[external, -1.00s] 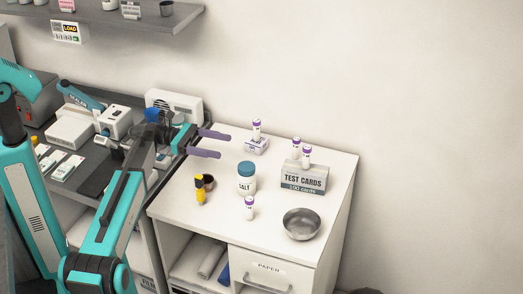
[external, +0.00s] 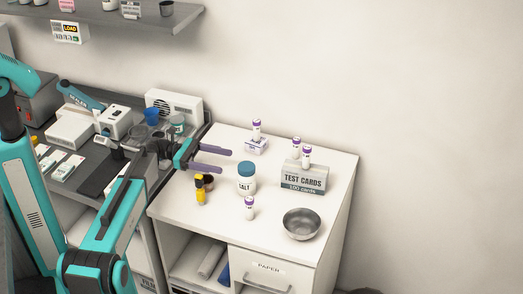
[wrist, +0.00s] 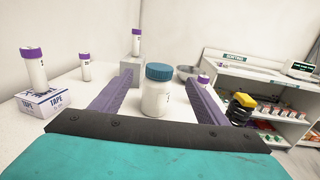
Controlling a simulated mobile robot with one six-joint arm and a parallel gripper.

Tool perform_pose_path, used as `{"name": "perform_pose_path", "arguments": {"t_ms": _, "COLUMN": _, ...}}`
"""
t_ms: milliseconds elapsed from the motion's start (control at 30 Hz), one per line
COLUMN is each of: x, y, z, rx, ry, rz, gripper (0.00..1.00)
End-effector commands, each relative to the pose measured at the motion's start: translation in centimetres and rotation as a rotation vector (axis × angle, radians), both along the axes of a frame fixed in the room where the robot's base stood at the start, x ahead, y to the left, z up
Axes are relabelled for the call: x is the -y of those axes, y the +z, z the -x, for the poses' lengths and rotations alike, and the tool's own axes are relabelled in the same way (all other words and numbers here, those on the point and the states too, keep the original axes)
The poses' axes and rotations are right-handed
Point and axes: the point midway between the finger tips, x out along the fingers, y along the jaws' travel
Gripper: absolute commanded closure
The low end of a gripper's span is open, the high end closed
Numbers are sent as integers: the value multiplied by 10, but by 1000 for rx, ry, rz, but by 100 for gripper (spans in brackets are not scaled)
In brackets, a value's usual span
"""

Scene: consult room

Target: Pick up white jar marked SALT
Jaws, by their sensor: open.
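The white jar marked SALT (external: 246,182), with a blue lid, stands upright on the white cabinet top (external: 185,215). My gripper (external: 218,162) is open, its two purple fingers reaching over the cabinet top to the left of the jar in the external view. In the wrist view the jar (wrist: 157,98) stands ahead, between the lines of the two spread fingers (wrist: 160,95). Its label is mostly turned away there. I cannot tell from the wrist view whether the fingertips reach beside the jar; in the external view they are short of it.
A purple-capped vial (external: 249,209) stands in front. The TEST CARDS box (external: 303,181) with vials and a metal bowl (external: 301,224) are to the right. A TAPE box (external: 256,145) with a vial is behind.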

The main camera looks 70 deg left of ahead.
Motion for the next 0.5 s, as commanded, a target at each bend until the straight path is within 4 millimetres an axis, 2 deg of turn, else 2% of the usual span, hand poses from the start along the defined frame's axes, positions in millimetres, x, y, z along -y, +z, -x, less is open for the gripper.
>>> {"name": "perform_pose_path", "arguments": {"t_ms": 167, "x": 0, "y": -16, "z": 0, "rx": -1, "ry": 0, "rz": 1, "gripper": 32}}
{"name": "perform_pose_path", "arguments": {"t_ms": 300, "x": 8, "y": -14, "z": -9, "rx": 0, "ry": -2, "rz": 0, "gripper": 32}}
{"name": "perform_pose_path", "arguments": {"t_ms": 500, "x": 9, "y": -15, "z": -10, "rx": 0, "ry": -1, "rz": 0, "gripper": 32}}
